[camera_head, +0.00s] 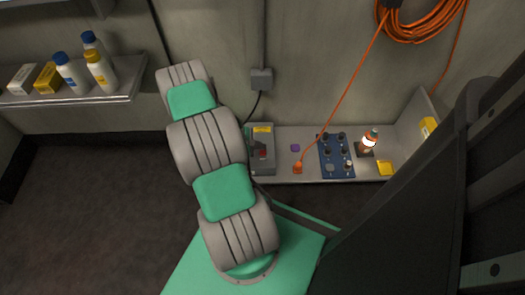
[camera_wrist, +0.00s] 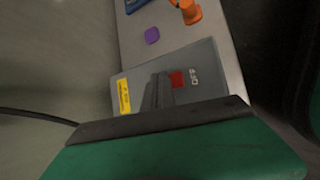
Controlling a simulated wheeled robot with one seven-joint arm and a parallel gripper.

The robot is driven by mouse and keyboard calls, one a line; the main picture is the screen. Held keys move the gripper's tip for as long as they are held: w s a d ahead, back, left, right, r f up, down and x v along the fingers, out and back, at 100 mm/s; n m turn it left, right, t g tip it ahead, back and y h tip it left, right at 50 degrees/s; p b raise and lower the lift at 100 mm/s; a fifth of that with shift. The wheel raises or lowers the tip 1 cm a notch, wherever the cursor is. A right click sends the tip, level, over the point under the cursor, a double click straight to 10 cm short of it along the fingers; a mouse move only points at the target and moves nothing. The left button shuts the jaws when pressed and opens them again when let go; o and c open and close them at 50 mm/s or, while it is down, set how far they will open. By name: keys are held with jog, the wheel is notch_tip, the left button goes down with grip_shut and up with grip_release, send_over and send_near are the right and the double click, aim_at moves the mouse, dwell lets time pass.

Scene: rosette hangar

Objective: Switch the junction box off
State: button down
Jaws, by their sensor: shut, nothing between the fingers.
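The junction box is a grey box (camera_head: 264,163) on the shelf at the back wall, just right of my arm. It fills the middle of the wrist view (camera_wrist: 205,62), with a yellow label (camera_wrist: 124,96) at one end. A red switch (camera_wrist: 177,79) sits on its face, beside pale lettering that seems to read OFF; the switch also shows in the head view (camera_head: 261,153). My gripper (camera_wrist: 158,82) is shut and empty, its dark fingers over the box face close beside the red switch. I cannot tell whether they touch it. My arm hides the gripper in the head view.
Right of the box lie a purple block (camera_head: 295,148), an orange plug (camera_head: 298,167) with its cord, a blue panel with knobs (camera_head: 337,170), a bottle (camera_head: 370,140) and a yellow item (camera_head: 385,168). A shelf with bottles (camera_head: 75,98) is at left.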

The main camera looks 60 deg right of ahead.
jog(key=shift+a+f+b, duration=0.2)
jog(key=shift+f+b, duration=0.1)
jog(key=shift+f, duration=0.3)
jog(key=shift+s, duration=0.2)
dwell(0.4)
jog(key=shift+r+p, duration=0.2)
jog(key=shift+p, duration=0.1)
jog(key=shift+a, duration=0.1)
jog(key=shift+r, duration=0.2)
jog(key=shift+w+d+r+p, duration=0.15)
jog(key=shift+r+p, duration=0.5)
jog(key=shift+r, duration=0.2)
jog(key=shift+w+d+r+p, duration=0.1)
jog(key=shift+d+r+p, duration=0.1)
jog(key=shift+r+p, duration=0.6)
jog(key=shift+w+d+r+p, duration=0.15)
jog(key=shift+r+p, duration=0.4)
jog(key=shift+r, duration=0.4)
